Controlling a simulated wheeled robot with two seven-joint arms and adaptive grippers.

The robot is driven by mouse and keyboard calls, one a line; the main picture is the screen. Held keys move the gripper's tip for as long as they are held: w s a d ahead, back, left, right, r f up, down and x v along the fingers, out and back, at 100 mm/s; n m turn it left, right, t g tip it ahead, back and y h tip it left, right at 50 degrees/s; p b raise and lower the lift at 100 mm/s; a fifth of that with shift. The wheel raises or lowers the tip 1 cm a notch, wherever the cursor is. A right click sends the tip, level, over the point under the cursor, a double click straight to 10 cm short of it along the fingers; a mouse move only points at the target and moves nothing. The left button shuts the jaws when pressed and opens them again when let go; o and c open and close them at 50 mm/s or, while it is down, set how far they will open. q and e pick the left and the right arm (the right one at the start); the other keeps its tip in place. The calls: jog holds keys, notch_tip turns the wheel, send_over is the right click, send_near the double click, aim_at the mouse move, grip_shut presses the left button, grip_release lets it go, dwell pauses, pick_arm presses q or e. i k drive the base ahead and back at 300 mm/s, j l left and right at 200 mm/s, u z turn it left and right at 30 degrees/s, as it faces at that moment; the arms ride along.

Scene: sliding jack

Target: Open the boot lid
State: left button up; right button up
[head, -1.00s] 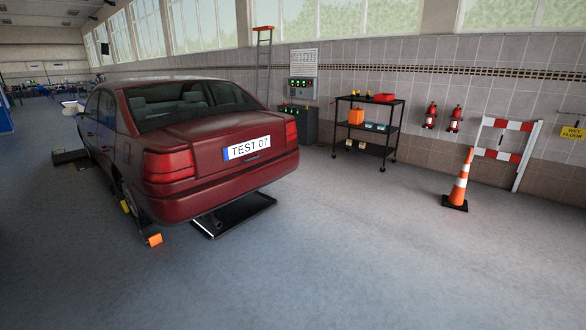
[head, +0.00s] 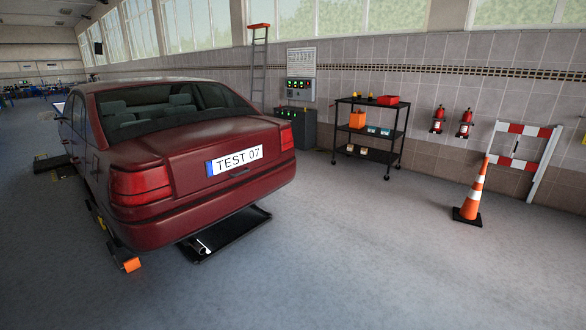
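A dark red car (head: 140,220) stands at the left in the head view, its rear turned towards me. Its boot lid (head: 200,147) is shut, with a number plate (head: 234,160) reading TEST 07 on its rear face. A small dark handle (head: 239,173) shows just below the plate. Neither of my grippers is in view.
A black tray (head: 228,234) lies on the floor under the car's rear, and an orange block (head: 132,265) sits by the left wheel. A black tool trolley (head: 368,155), an orange cone (head: 471,195) and a striped barrier (head: 522,162) stand to the right. The floor in front is clear.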

aim_at(198, 156)
jog(key=i, duration=1)
jog(key=i+l+u, duration=0.15)
jog(key=i, duration=0.85)
jog(key=i+l+u, duration=0.15)
jog(key=i, duration=0.25)
jog(key=i+u, duration=0.2)
jog(key=i, duration=0.2)
jog(key=i+l+u, duration=0.15)
jog(key=i, duration=0.25)
jog(key=l, duration=0.1)
